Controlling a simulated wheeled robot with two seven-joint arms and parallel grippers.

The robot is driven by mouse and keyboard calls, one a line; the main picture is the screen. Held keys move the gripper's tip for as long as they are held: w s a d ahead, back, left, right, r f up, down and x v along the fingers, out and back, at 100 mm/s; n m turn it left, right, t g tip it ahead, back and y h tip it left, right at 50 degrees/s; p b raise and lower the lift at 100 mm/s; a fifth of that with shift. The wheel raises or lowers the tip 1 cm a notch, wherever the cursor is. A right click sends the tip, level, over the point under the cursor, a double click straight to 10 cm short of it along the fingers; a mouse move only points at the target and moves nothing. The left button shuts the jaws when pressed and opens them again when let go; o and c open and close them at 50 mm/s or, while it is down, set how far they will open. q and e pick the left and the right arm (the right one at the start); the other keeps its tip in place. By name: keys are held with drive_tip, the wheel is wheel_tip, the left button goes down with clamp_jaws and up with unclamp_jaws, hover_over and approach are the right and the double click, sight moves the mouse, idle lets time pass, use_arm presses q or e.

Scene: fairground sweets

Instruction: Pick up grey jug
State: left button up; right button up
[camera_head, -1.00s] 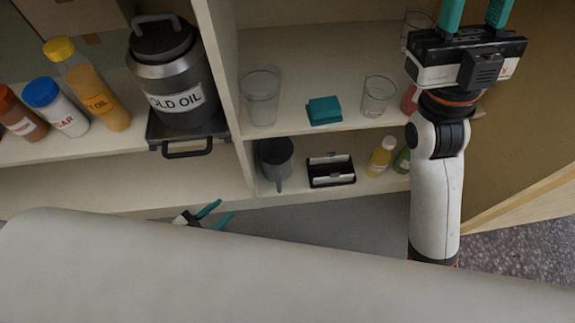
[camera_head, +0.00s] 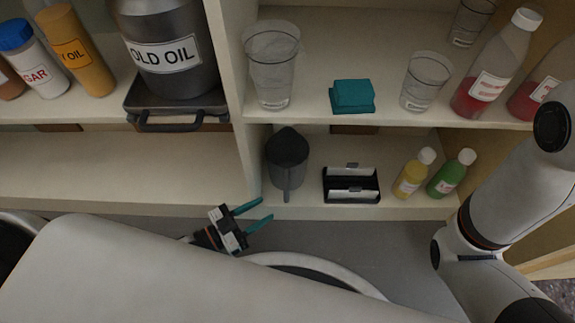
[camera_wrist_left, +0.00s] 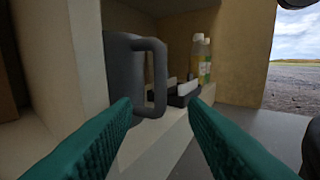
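The grey jug (camera_head: 286,160) stands upright on the lower shelf, near the left end of the right-hand compartment. Its handle faces the front. In the left wrist view the jug (camera_wrist_left: 125,80) stands ahead, with its handle to the right. My left gripper (camera_head: 264,214) is in front of the shelf, below and slightly left of the jug, apart from it. Its teal fingers (camera_wrist_left: 160,130) are spread with nothing between them. My right arm shows at the right, but its gripper is out of view.
A black open case (camera_head: 351,197) stands right of the jug, then a yellow bottle (camera_head: 411,177) and a green bottle (camera_head: 451,174). A vertical divider (camera_head: 232,90) is just left of the jug. Glasses (camera_head: 273,70) and a teal cloth (camera_head: 352,96) are on the shelf above.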

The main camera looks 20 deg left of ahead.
use_arm(q)
drive_tip(key=b+x, duration=0.2)
drive_tip(key=x, duration=0.4)
drive_tip(key=shift+b, duration=0.35)
clamp_jaws()
